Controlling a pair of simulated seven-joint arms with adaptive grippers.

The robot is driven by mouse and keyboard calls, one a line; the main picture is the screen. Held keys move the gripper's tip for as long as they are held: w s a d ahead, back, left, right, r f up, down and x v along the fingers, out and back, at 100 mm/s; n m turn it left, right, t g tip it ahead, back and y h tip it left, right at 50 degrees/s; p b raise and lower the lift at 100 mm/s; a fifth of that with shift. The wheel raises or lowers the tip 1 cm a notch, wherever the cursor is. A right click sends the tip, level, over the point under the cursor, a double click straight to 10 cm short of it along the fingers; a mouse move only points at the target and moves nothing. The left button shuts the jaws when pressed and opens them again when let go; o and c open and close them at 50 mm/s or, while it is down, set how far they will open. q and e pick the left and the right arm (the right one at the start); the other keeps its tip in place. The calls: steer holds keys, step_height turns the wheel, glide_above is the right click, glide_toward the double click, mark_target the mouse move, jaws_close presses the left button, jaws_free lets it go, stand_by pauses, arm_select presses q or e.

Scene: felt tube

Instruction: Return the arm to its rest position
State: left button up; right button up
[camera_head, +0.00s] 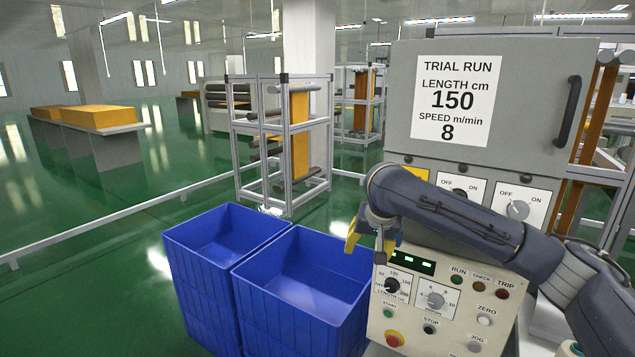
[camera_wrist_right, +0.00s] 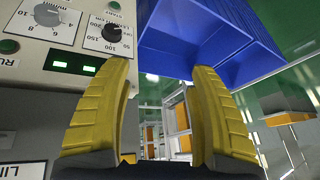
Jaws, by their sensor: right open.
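My right gripper (camera_head: 362,232) has yellow fingers and hangs in front of the left side of the control panel (camera_head: 466,283) in the head view. In the right wrist view the two yellow fingers (camera_wrist_right: 165,112) stand apart with nothing between them. My right arm crosses in front of the machine from the right edge and hides part of the upper switches. The panel carries a LENGTH dial (camera_head: 392,286), a second dial (camera_head: 436,300) beside it, and a green-lit display (camera_head: 412,262). My left gripper does not show in either view.
A sign (camera_head: 455,100) on the grey cabinet reads length 150 cm, speed 8 m/min. Two blue bins (camera_head: 290,310) stand left of the panel. A metal rack (camera_head: 285,140) with an orange felt strip stands behind them.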

steer(key=s+a+f+n+t+y, duration=0.1)
steer(key=s+a+f+n, duration=0.2)
steer(key=f, duration=0.5)
steer(key=s+a+f+n+y, duration=0.1)
steer(key=s+a+f+n, duration=0.1)
steer(key=s+f, duration=0.45)
steer(key=s+a+f+n+t+y, duration=0.1)
steer(key=s+a+f+n, duration=0.2)
steer(key=f, duration=0.5)
steer(key=s+d+f+n+h, duration=0.1)
steer(key=s+d+f+h, duration=0.35)
steer(key=s+d, duration=0.9)
steer(key=s+d+f+n+h, duration=0.1)
steer(key=s+d+f+h, duration=0.4)
steer(key=s+d, duration=0.85)
steer(key=s+a+f+g+y, duration=0.1)
steer(key=s+a+f, duration=0.1)
steer(key=f, duration=0.9)
steer(key=s+a+f+g+y, duration=0.1)
steer(key=a+f+y, duration=0.15)
steer(key=f, duration=0.85)
steer(key=s+a+f+g+y, duration=0.1)
steer(key=s+a+f, duration=0.15)
steer(key=f, duration=0.85)
steer(key=s+f+m+g+y, duration=0.1)
steer(key=s+f+m+g, duration=0.2)
steer(key=s+f, duration=1.6)
steer(key=shift+s+f+m, duration=0.3)
steer(key=shift+s+m, duration=0.1)
steer(key=shift+s, duration=0.55)
